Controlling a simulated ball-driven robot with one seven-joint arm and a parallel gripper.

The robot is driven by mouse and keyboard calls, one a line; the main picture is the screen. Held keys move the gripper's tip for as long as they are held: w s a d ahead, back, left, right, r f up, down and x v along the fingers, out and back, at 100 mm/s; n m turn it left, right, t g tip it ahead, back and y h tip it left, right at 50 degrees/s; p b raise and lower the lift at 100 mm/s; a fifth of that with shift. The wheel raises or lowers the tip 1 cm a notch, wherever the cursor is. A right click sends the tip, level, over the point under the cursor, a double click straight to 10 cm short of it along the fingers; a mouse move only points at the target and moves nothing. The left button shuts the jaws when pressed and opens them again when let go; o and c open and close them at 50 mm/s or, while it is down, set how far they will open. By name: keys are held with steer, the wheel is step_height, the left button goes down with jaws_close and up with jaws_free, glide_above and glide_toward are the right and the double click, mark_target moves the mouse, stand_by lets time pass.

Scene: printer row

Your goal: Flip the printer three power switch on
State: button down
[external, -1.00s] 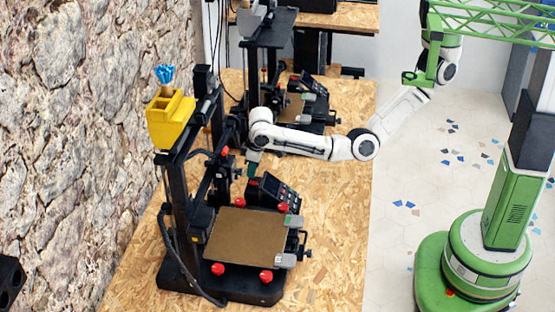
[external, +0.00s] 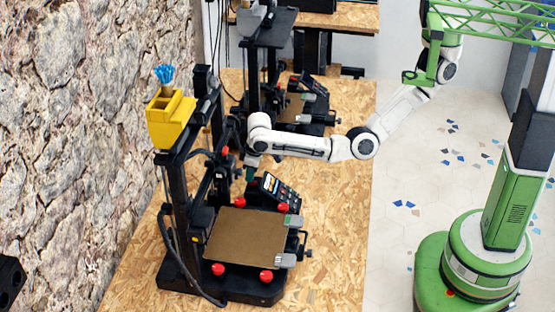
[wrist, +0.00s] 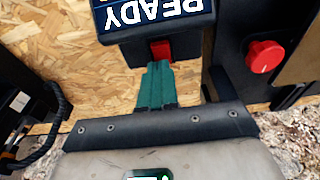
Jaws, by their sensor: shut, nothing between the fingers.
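The near printer is a black frame with a brown bed (external: 245,240) on the wooden bench. Its control box (external: 274,189) stands behind the bed with its screen lit. In the wrist view the screen (wrist: 155,12) reads READY, upside down. A red power switch (wrist: 161,51) sits on the box's side, just beyond my fingertips. My gripper (wrist: 157,68) has green fingers held together, empty, with the tips at the switch's lower edge. I cannot tell whether they touch it. In the external view my gripper (external: 250,172) points down beside the control box.
A yellow holder (external: 170,118) with blue pieces tops the near printer. Red knobs (external: 218,269) sit at the bed corners; one red knob (wrist: 265,56) is right of the switch. Another printer (external: 303,108) stands farther back. The bench right of the near printer is clear.

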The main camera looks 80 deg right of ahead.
steer(key=shift+s+f+p, duration=0.1)
steer(key=shift+s+p, duration=0.8)
steer(key=shift+p, duration=0.3)
step_height(320, 180, up, 2)
steer(key=shift+p, duration=1)
step_height(320, 180, up, 12)
steer(key=s+p, duration=0.1)
steer(key=s, duration=0.1)
steer(key=shift+s+p, duration=0.2)
steer(key=shift+p, duration=0.1)
